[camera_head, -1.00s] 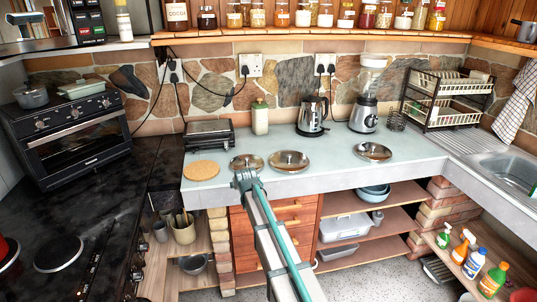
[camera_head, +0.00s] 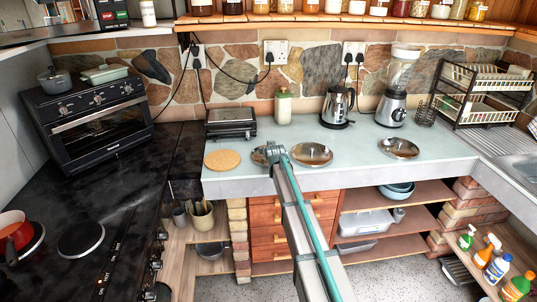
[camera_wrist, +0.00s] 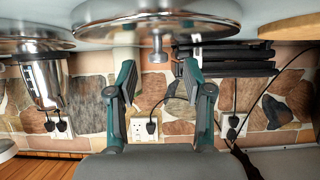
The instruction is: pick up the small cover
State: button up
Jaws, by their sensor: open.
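Three round metal lids lie on the pale counter. The small cover, the leftmost lid (camera_head: 258,156), is partly hidden by my gripper (camera_head: 276,153). In the wrist view, which is upside down, this lid (camera_wrist: 185,27) fills the top centre with its knob (camera_wrist: 158,50) hanging in line with the gap between my fingers. My gripper (camera_wrist: 159,76) is open and empty, its fingertips apart on either side of that line. I cannot tell whether they touch the knob. The middle lid (camera_head: 312,154) is just to the right and the third lid (camera_head: 400,148) farther right.
A round cork mat (camera_head: 222,160) lies left of the lids. A black grill (camera_head: 231,123), a jar (camera_head: 283,107), a kettle (camera_head: 338,107) and a blender (camera_head: 392,103) stand behind. The counter's front edge (camera_head: 330,178) is below my gripper. Counter between the right lids is clear.

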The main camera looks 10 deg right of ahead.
jog(key=p+x, duration=0.1)
jog(key=x, duration=0.2)
jog(key=shift+w+d+r+p, duration=0.1)
jog(key=shift+w+d+p, duration=0.05)
jog(key=shift+w+p, duration=0.25)
jog(key=shift+w+f, duration=0.2)
jog(key=shift+f, duration=0.1)
grip_shut()
